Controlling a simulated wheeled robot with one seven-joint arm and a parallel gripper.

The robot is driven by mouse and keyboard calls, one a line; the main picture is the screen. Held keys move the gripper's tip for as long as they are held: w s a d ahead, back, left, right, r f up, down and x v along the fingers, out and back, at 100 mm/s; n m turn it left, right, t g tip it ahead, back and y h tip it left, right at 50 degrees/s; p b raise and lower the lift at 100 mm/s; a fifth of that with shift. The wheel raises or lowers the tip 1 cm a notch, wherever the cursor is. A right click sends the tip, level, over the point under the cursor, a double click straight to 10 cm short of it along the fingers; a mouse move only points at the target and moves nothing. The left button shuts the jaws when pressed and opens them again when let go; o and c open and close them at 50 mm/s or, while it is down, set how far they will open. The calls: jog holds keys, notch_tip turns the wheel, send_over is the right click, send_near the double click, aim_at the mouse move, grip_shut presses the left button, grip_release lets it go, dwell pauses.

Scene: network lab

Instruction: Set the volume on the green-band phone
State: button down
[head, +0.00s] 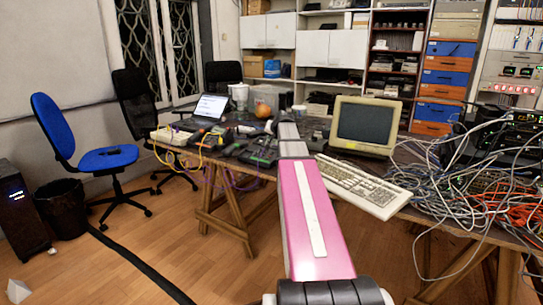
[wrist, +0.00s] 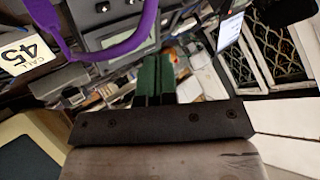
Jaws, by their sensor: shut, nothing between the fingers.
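My gripper (wrist: 154,62) shows in the wrist view as two green fingers side by side, shut with nothing between them. In the head view my arm reaches over the table and its end is too small to make out. Dark desk phones (head: 262,152) stand on the table left of my arm in the head view. I cannot tell a green band on any of them. In the wrist view, a dark device (wrist: 108,22) with a purple cord (wrist: 130,42) lies to the upper left of the fingers, apart from them in the picture.
On the table, a laptop (head: 207,108) stands behind the phones. An old monitor (head: 364,125) and keyboard (head: 358,183) are right of my arm. Tangled cables (head: 465,190) cover the right end. A blue chair (head: 105,158) and black bin (head: 62,208) stand left on open floor.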

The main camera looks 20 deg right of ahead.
jog(key=shift+r, duration=1.4)
dwell(0.9)
